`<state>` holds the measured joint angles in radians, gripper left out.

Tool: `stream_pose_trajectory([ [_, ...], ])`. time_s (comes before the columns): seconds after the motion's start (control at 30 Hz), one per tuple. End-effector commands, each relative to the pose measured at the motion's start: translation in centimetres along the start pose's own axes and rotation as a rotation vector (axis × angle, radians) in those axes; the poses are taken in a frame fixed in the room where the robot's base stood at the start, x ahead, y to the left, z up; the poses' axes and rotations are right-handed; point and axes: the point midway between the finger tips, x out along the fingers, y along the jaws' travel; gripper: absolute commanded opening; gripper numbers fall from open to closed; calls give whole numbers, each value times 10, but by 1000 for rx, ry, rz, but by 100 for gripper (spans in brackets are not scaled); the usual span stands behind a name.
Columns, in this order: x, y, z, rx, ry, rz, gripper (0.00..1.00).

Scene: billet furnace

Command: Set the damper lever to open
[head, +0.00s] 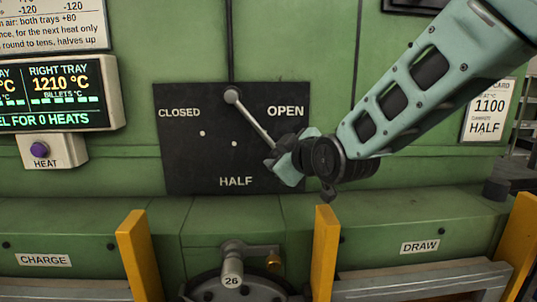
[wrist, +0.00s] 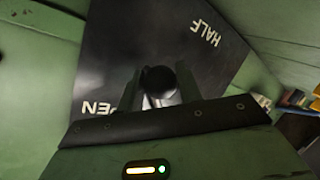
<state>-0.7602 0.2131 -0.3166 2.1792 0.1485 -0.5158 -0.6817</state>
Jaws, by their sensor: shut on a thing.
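The damper lever (head: 252,118) is a pale rod on a black plate (head: 185,165) marked CLOSED, HALF and OPEN. It runs from a round pivot at the top centre down to the right, below the OPEN label (head: 285,111) and right of the HALF label (head: 235,181). My gripper (head: 274,160) is shut on the lever's lower end. In the wrist view the lever's dark round knob (wrist: 158,80) sits between my fingers. Two white dots show on the plate, one lower left of the pivot and one below it. My gripper hides part of the plate's right side.
A display (head: 55,95) and a purple HEAT button (head: 40,149) are at left. A card (head: 489,110) reading 1100 and HALF hangs at right. Below, yellow posts (head: 138,255) and a handle marked 26 (head: 232,265) stand out in front of the green panel.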

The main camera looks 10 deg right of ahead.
Motion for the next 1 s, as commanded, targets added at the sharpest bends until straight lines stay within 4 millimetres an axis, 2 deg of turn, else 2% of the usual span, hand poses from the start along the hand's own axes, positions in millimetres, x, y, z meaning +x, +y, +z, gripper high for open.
stream_pose_trajectory([
  [0.1, -1, 6, -1, -22, -11, 4, 0],
  [0.57, -1, 8, 1, -34, -18, 5, 0],
  [0.6, -1, 8, 1, -34, -18, 6, 38],
  [0.67, -1, 8, 1, -34, -18, 6, 54],
  [1.0, -4, 5, 1, -33, -17, 0, 54],
])
